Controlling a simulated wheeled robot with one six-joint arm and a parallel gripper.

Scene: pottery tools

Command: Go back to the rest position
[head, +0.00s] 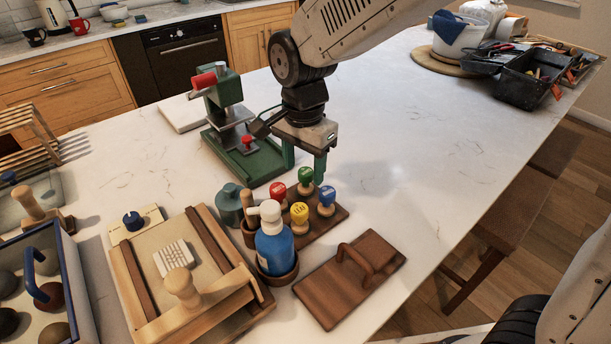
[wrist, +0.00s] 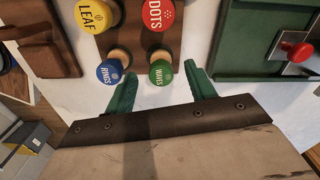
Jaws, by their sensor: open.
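My gripper (head: 305,166) is open and empty above the white counter, fingers pointing down. In the head view it is just behind the stamp rack (head: 335,214). The rack holds a green stamp (head: 305,175), a blue stamp (head: 327,195), a red stamp (head: 278,191) and a yellow stamp (head: 299,212). In the wrist view, the open fingers (wrist: 155,82) show with the green WAVES stamp (wrist: 161,72) and blue RINGS stamp (wrist: 110,72) between and beyond them. The red DOTS stamp (wrist: 159,13) and yellow LEAF stamp (wrist: 93,14) sit farther off. I cannot tell whether any finger touches a stamp.
A green press (head: 243,145) stands left of my gripper. A blue spray bottle (head: 274,246), a brown wooden board with handle (head: 352,275) and a wooden frame (head: 190,275) are nearer. A black tool bin (head: 530,80) stands far right.

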